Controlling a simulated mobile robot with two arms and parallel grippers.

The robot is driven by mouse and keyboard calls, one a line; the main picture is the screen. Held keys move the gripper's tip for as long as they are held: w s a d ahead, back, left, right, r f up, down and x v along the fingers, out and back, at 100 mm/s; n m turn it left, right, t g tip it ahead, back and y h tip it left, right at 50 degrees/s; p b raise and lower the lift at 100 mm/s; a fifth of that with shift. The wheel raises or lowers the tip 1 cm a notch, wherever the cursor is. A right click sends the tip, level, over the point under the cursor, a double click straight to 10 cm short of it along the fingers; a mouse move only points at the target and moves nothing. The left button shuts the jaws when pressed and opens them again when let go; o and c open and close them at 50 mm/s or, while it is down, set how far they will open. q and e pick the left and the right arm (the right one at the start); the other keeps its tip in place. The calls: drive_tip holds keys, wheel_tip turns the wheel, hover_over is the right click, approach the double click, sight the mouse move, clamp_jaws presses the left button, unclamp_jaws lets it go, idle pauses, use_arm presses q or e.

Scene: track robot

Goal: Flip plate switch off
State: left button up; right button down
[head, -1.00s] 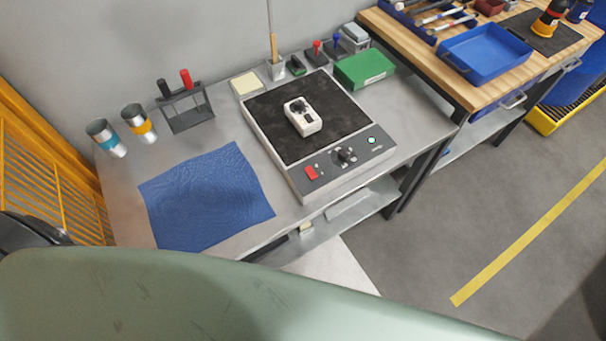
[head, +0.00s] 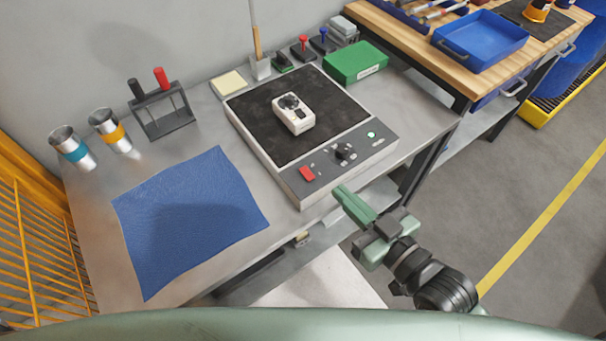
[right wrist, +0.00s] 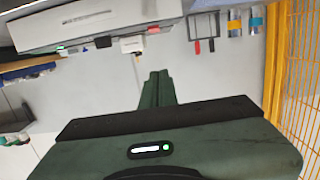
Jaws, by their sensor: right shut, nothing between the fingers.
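The hot plate (head: 268,165) is a grey box with a dark top and a sloped front panel. Its red rocker switch (head: 307,174) is at the panel's left end, a black knob (head: 344,151) in the middle and a lit green lamp (head: 371,134) at the right. Whether the rocker is tipped on or off is too small to tell. My right gripper (head: 343,192) is shut and empty, apart from the panel, in front of it and right of the switch. In the right wrist view its fingers (right wrist: 158,74) are together, and the red switch (right wrist: 153,30) shows upside down. My left gripper is out of view.
A white device (head: 294,114) sits on the plate's dark top. A blue cloth (head: 190,220) lies left on the bench, near two metal cups (head: 72,148) and a small rack (head: 165,118). A green box (head: 355,63) stands behind. Floor is clear at right.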

drive_tip(key=shift+r, duration=0.1)
drive_tip(key=p, duration=0.1)
hover_over(312, 181)
drive_tip(key=shift+s+d+f, duration=0.2)
drive_tip(key=shift+s+f, duration=0.15)
drive_tip(key=shift+f, duration=0.15)
drive_tip(key=f, duration=0.2)
drive_tip(key=shift+w+a+f, duration=0.25)
drive_tip(key=shift+w+f, duration=0.05)
drive_tip(key=shift+f, duration=0.85)
